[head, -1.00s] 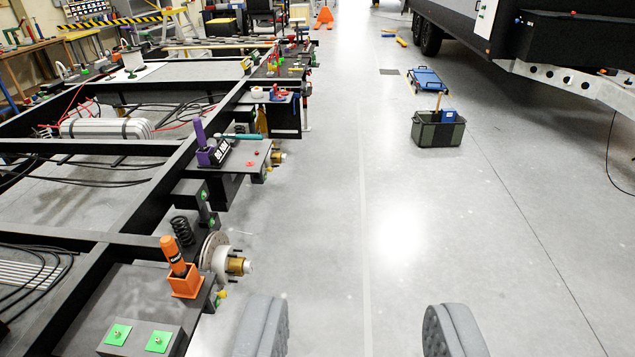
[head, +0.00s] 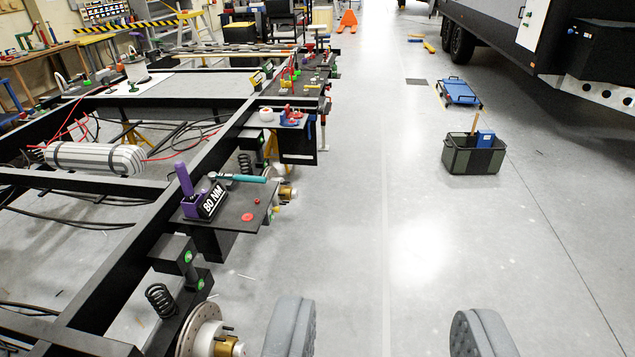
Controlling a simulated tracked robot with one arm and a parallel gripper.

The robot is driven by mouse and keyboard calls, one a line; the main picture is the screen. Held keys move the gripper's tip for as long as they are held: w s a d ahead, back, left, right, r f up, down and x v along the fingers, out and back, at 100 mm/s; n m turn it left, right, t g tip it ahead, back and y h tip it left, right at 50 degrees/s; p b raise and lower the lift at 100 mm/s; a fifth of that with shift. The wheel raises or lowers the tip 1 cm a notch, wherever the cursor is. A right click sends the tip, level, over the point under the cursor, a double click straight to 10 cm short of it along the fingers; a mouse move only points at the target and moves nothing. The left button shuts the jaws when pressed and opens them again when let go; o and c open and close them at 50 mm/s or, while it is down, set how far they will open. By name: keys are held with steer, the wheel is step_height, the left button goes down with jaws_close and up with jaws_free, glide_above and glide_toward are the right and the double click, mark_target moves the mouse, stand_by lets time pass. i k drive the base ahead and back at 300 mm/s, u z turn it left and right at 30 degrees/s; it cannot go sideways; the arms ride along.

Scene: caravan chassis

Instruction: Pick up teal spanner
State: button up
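The teal spanner (head: 242,178) lies on a dark plate (head: 240,212) fixed to the chassis, left of the picture's middle. Its left end is beside a black block marked "80 NM" (head: 212,199), and I cannot tell whether they touch. My gripper (head: 382,335) shows at the bottom edge as two grey padded fingers set wide apart, open, with only bare floor seen between them. It is apart from the spanner, nearer to me and to the right of it.
A purple-handled tool in a purple holder (head: 191,200) and a red ring (head: 248,217) share the plate. A brake disc (head: 201,335) juts out nearer to me. A dark crate (head: 474,156) and blue creeper (head: 460,92) stand right.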

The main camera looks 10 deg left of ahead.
mark_target(212, 176)
steer(key=u, duration=0.1)
steer(key=i, duration=1.3)
steer(key=u, duration=0.3)
steer(key=i, duration=1.9)
steer(key=u, duration=0.2)
